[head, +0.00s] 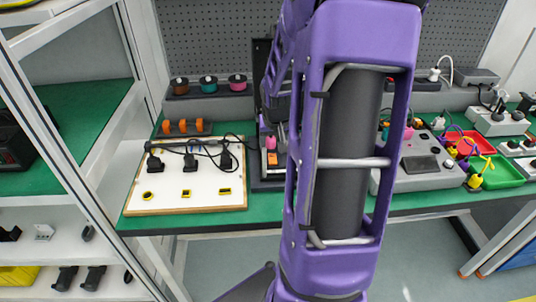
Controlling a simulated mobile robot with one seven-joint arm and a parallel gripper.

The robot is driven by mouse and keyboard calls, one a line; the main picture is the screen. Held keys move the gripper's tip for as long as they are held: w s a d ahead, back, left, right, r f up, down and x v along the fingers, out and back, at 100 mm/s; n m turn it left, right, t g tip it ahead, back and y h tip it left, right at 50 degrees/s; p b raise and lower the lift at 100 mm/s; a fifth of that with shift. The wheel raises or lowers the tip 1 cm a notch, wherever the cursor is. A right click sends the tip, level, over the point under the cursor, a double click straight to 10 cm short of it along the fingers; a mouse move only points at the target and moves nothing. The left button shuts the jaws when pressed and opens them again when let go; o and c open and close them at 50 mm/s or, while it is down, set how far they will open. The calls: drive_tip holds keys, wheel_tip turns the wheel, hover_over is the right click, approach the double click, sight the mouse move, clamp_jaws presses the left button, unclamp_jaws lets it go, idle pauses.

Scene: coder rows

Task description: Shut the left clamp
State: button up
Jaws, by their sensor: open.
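No part in view can be surely told as the left clamp. A white board (215,193) with a wooden edge lies on the green bench at left. Three black plugs with cables lie along its back half, the leftmost plug (154,162) near its left edge. Three yellow-and-black sockets, the leftmost one (147,195) round, sit along its front. Right of the board stands a dark device with a pink knob (270,143) and an orange switch (272,159), partly hidden by my purple arm. My gripper is not in view.
Behind the board are a holder with orange pieces (183,127) and a rack of spools (208,84). Right of my arm are a grey box (405,180), red and green trays (497,172) and several cables. A glass-sided frame and shelves stand at left.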

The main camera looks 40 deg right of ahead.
sight(272, 156)
drive_tip(key=b+x, duration=0.1)
drive_tip(key=x, duration=0.5)
clamp_jaws()
